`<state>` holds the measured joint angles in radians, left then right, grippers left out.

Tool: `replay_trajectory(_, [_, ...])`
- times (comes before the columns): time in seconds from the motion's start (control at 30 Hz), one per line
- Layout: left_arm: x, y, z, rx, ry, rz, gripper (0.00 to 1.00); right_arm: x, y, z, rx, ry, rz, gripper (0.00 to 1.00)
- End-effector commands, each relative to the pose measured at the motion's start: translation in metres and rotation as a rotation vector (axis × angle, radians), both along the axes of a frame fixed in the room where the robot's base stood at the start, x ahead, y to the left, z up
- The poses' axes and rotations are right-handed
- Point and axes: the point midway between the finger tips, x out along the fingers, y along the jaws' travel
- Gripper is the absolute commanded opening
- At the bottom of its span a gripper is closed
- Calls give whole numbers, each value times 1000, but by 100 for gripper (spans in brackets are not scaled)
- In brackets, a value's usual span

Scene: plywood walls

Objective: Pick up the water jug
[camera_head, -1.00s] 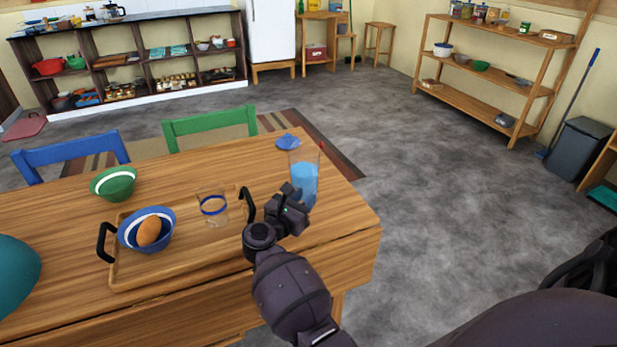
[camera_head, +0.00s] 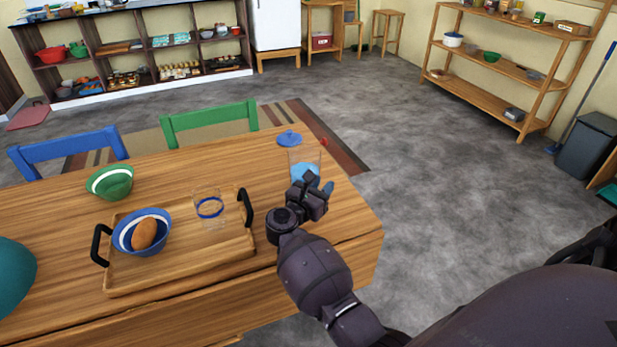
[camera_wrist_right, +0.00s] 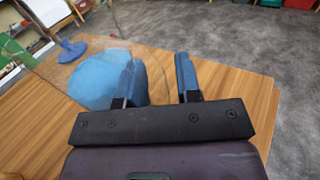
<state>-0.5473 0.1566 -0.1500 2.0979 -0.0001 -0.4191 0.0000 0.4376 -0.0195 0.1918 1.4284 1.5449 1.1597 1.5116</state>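The water jug (camera_head: 304,167) is clear with blue contents and stands upright near the table's right end. In the head view its lower part is hidden behind my right gripper (camera_head: 317,187). In the right wrist view the jug (camera_wrist_right: 95,78) is large, at the left finger of my right gripper (camera_wrist_right: 161,77). The two blue fingers are apart, with a gap between them. The left finger overlaps the jug in the picture; I cannot tell whether it touches. My left gripper is not in view.
A wooden tray (camera_head: 180,277) with black handles holds a glass (camera_head: 209,210) and a blue bowl (camera_head: 126,231) with a brown item. A green bowl (camera_head: 110,181), a teal round object (camera_head: 14,275) and a blue disc (camera_head: 289,138) are also on the table. Chairs stand behind it.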

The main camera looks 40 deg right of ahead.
Motion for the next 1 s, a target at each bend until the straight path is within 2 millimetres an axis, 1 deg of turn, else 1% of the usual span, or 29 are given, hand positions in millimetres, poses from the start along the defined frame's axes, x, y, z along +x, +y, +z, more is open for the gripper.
replay_trajectory(0.17, [-2,-2,-3,-5,6,6,62,0,0,-1,1,1,0,32])
replay_trajectory(0.2, [-2,-2,-4,-7,8,7,62,0,0,-1,1,1,0,25])
replay_trajectory(0.37, [-3,-2,-4,-10,9,11,62,0,0,-1,1,1,0,1])
replay_trajectory(0.83, [-2,-1,-1,-6,3,6,62,0,0,1,-2,-2,0,0])
replay_trajectory(1.0, [-1,0,0,-3,2,3,62,1,0,5,-1,-3,0,0])
